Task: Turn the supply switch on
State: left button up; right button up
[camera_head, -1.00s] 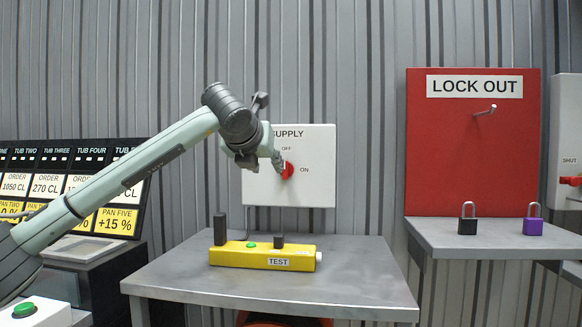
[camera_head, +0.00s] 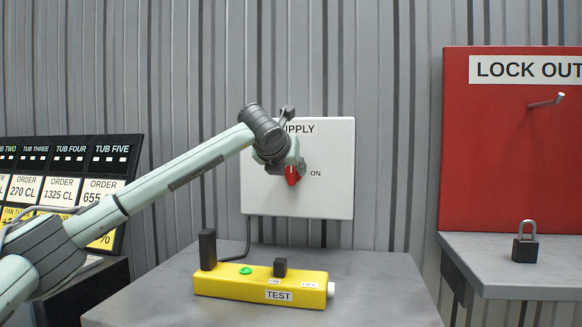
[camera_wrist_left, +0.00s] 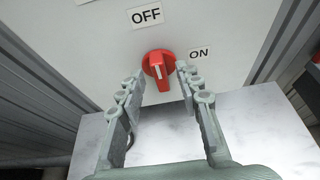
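The supply switch is a red knob (camera_head: 292,176) on a white SUPPLY panel (camera_head: 327,199) on the back wall. It also shows in the left wrist view (camera_wrist_left: 157,66), with the OFF label above it and the ON label to its upper right. Its ridge runs roughly up and down, with a white mark, not toward ON. My left gripper (camera_wrist_left: 161,72) is open, with one fingertip on each side of the knob; I cannot tell whether they touch it. In the head view my left gripper (camera_head: 291,168) partly covers the knob and hides OFF. My right gripper is not in view.
A grey table (camera_head: 375,290) below the panel holds a yellow TEST box (camera_head: 235,285). A red LOCK OUT board (camera_head: 510,160) and a shelf (camera_head: 560,265) with a black padlock (camera_head: 525,250) stand at the right. A dark order display (camera_head: 110,165) stands at the left.

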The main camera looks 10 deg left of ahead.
pick_arm(q)
jog(key=shift+x, duration=0.8)
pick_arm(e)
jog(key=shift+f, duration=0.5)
pick_arm(q)
grip_shut()
